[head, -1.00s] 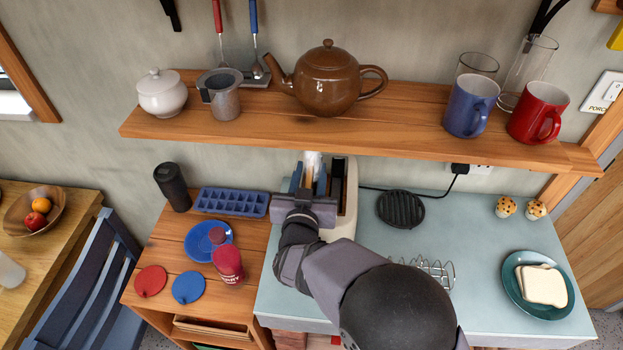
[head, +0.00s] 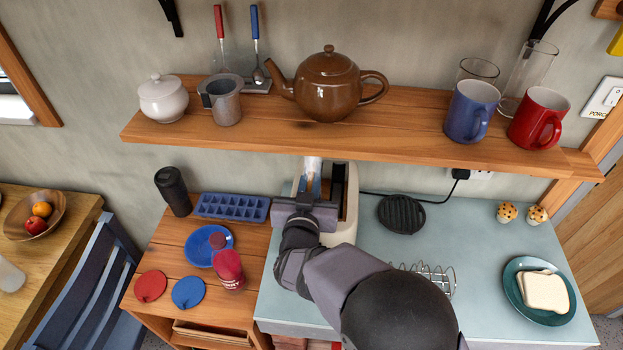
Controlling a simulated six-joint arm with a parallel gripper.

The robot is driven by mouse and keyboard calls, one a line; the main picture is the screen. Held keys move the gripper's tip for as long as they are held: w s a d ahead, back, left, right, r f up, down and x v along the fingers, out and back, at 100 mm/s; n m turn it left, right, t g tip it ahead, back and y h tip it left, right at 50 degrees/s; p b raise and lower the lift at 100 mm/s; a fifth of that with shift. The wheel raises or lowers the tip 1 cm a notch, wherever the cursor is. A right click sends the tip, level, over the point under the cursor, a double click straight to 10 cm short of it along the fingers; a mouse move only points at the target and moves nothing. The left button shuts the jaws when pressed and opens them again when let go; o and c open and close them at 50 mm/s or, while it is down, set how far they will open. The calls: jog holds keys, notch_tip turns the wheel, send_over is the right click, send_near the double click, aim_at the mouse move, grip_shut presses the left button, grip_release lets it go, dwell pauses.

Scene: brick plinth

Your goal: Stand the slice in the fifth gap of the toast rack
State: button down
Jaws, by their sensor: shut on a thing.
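My gripper (head: 309,190) is at the cream toaster (head: 348,205), under the front edge of the shelf. It is shut on a narrow pale and brown thing, seen edge-on, which seems to be the slice (head: 312,172). The gripper and shelf hide much of it, and I cannot tell whether it is still inside the toaster slot. The wire toast rack (head: 442,280) stands on the pale blue counter to the right. My arm covers its left and front part, so its gaps cannot all be made out.
A teal plate (head: 513,293) with white bread (head: 545,291) lies at the right. A round black trivet (head: 401,214) lies behind the rack. The wooden shelf (head: 400,137) with teapot (head: 328,85) and mugs overhangs the toaster. Counter between rack and plate is clear.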

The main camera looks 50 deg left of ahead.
jog(key=shift+s+d+r+b, duration=0.1)
jog(key=shift+s+r+b, duration=0.05)
jog(key=shift+r+b, duration=0.4)
notch_tip(320, 180, up, 6)
jog(key=shift+f+b, duration=0.1)
jog(key=shift+b, duration=0.95)
jog(key=f+b+v, duration=0.3)
jog(key=b+v, duration=0.2)
jog(key=v, duration=1.4)
jog(key=shift+s+d, duration=0.25)
jog(key=shift+d, duration=0.05)
